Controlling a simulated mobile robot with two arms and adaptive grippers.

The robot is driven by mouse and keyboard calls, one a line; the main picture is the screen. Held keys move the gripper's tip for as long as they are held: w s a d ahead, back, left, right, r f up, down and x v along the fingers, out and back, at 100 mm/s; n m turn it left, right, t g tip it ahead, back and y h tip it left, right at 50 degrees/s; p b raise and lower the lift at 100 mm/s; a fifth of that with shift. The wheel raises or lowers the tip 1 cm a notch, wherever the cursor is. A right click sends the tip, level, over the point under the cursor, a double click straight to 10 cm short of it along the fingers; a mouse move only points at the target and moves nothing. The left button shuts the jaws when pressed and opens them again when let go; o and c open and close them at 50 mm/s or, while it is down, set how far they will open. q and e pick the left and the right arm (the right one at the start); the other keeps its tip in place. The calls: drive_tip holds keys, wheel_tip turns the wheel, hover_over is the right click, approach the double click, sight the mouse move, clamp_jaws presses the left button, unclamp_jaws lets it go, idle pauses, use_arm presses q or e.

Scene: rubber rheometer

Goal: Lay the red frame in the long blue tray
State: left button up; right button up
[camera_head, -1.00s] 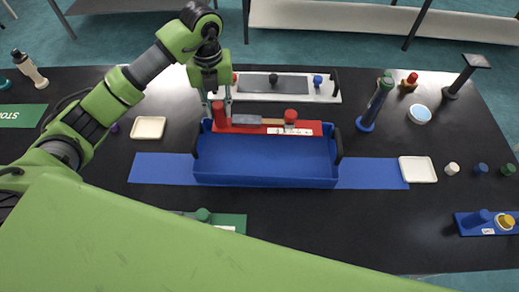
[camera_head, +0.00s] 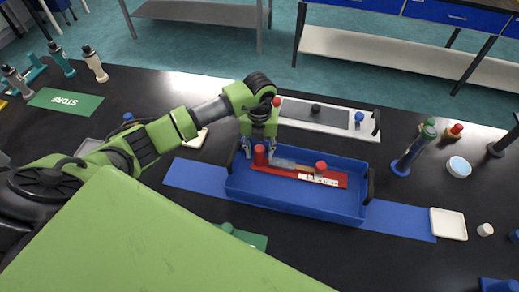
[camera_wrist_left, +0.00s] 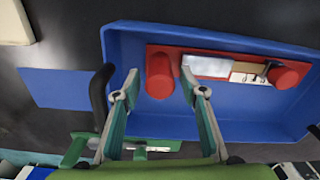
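The red frame (camera_head: 280,171) lies within the long blue tray (camera_head: 290,200), lengthwise and toward its far wall. It has a red post (camera_head: 259,157) at its left end, a red knob (camera_head: 321,167) at its right end, and a grey and a white piece on it. My left gripper (camera_head: 259,148) is over the left post. In the left wrist view its open fingers (camera_wrist_left: 159,85) stand on either side of the post (camera_wrist_left: 159,75), with gaps showing. The frame's underside is hidden. My right gripper is not in view.
The tray has black end handles (camera_head: 369,186) and sits on a blue mat (camera_head: 400,220). A white tray (camera_head: 330,120) is just behind it. A blue-based green-topped stand (camera_head: 408,155) and a small white dish (camera_head: 448,224) are to the right.

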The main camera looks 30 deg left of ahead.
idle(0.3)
use_arm(q)
wheel_tip(320, 180, up, 11)
drive_tip(key=b, duration=0.3)
drive_tip(key=shift+b, duration=0.3)
drive_tip(key=shift+r, duration=0.55)
drive_tip(key=shift+f, duration=0.1)
